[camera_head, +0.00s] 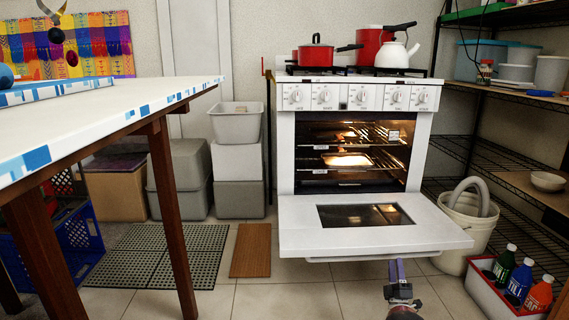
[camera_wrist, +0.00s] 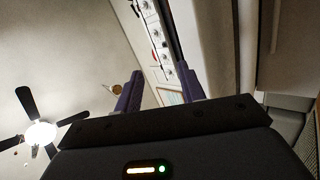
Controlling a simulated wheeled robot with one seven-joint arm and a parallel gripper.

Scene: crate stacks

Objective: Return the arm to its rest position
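My gripper (camera_head: 397,266) is low at the bottom of the head view, in front of the lowered oven door (camera_head: 300,239). In the wrist view my gripper (camera_wrist: 160,74) has two purple fingers standing apart with nothing between them. The rest of my arm is mostly outside the head view. The wrist camera looks upward and tilted, towards the ceiling and the stove's knob panel (camera_wrist: 153,40).
The white stove (camera_head: 424,140) stands with its oven open and lit, a tray (camera_head: 347,160) inside. A crate with bottles (camera_head: 490,290) and a bucket (camera_head: 455,230) stand right of the door. A table (camera_head: 110,115) is at left.

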